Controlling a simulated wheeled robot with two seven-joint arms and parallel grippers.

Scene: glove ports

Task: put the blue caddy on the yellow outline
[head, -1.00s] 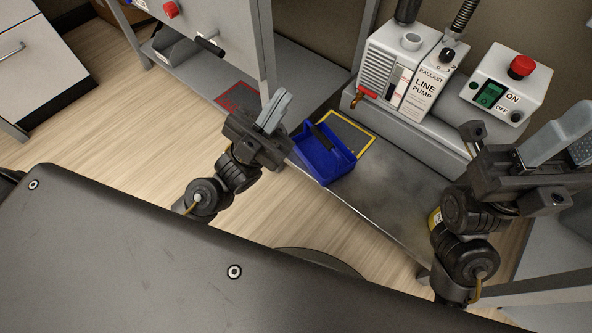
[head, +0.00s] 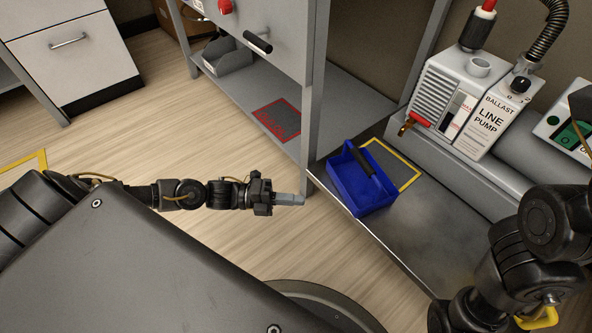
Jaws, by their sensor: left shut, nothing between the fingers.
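The blue caddy (head: 348,190), an open box with a black handle bar, sits on the grey metal shelf. The yellow outline (head: 411,166) frames a dark patch on that shelf. The caddy stands at the outline's near left side and hides part of it; whether it overlaps the outline I cannot tell. My left gripper (head: 298,200) is shut and empty, pointing right, to the left of the caddy and apart from it. My right arm shows at the lower right, but its fingers are out of view.
A cabinet post (head: 315,110) stands just left of the caddy. A red outline (head: 279,121) marks the shelf further left. The line pump (head: 470,105) stands behind right. The shelf's front right part (head: 430,230) is clear. A grey bin (head: 228,58) sits far back.

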